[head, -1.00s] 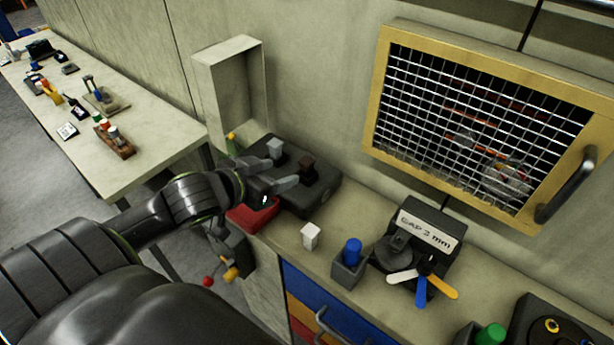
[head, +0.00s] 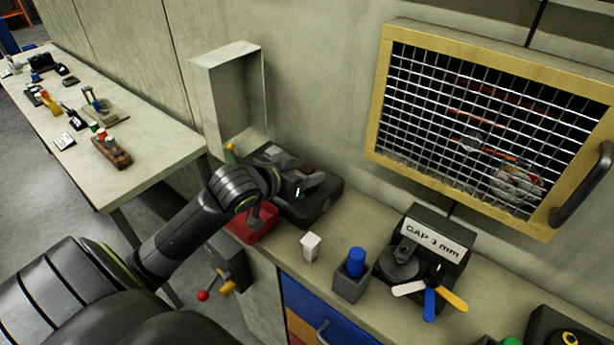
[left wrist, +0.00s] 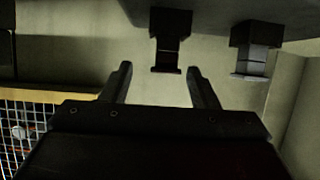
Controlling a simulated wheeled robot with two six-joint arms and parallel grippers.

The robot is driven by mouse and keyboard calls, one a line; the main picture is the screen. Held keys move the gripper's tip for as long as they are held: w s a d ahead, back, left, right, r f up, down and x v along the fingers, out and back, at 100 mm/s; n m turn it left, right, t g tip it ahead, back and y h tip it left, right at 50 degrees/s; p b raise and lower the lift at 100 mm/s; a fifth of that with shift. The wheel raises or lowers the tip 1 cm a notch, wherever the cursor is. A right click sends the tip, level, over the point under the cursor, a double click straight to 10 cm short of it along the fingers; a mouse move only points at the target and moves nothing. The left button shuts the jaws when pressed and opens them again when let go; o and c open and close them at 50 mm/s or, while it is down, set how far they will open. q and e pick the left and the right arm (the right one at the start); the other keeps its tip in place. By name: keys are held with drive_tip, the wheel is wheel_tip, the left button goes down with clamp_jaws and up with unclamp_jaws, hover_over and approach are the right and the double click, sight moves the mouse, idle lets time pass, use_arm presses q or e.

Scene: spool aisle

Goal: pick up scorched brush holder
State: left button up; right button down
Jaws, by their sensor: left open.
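The scorched brush holder, a dark brown-black block, shows in the left wrist view (left wrist: 170,26). In the head view it is a small dark patch (head: 304,169) on the black base (head: 322,200), mostly hidden by my gripper. My left gripper (head: 299,182) is open and empty, over the base close to the holder. In the left wrist view the open fingers (left wrist: 158,69) point toward the dark holder, whose end shows between the fingertips; whether it lies inside the jaws I cannot tell. A lighter grey holder (left wrist: 254,38) stands beside it. My right gripper is out of view.
A red tray (head: 247,231) lies under my left wrist. A white block (head: 311,246), a grey box (head: 351,287) with a blue cylinder and a gap gauge (head: 436,233) stand right along the bench. A mesh-front cabinet (head: 377,92) hangs above. An open box (head: 227,62) stands behind.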

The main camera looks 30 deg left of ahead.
sight(306, 168)
use_arm(q)
drive_tip(key=x, duration=0.3)
drive_tip(key=shift+w+a+p, duration=0.15)
drive_tip(key=shift+a+p, duration=0.1)
drive_tip(key=shift+p, duration=0.05)
drive_tip(key=shift+w+f, duration=0.35)
drive_tip(key=shift+w, duration=0.25)
drive_tip(key=shift+s, duration=0.1)
drive_tip(key=c, duration=1.1)
drive_tip(key=shift+o, duration=0.2)
